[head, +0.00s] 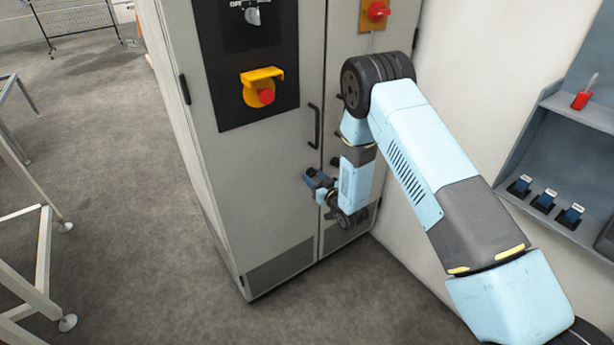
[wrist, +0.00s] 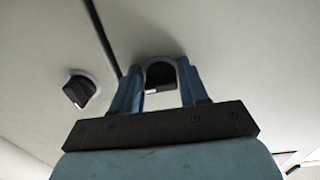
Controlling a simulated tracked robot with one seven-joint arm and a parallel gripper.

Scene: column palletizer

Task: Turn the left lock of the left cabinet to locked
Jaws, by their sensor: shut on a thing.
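In the wrist view, my gripper (wrist: 159,74) has its two blue fingers on either side of a dark lock knob (wrist: 160,76) on the pale cabinet face. A white mark shows at the knob's lower end. A second black lock knob (wrist: 80,91) sits apart to the left, across the dark door seam, and stands at a slant. In the head view, my gripper (head: 313,180) is low at the front of the tall grey cabinet (head: 270,190), near the door seam. My arm and wrist hide the held knob there.
The cabinet door carries a black handle (head: 314,126) and a black panel with a red button on a yellow mount (head: 263,88). A red switch (head: 377,10) is above my arm. A shelf with several blue devices (head: 543,201) is at right. Metal frames (head: 38,260) stand left; the floor between is clear.

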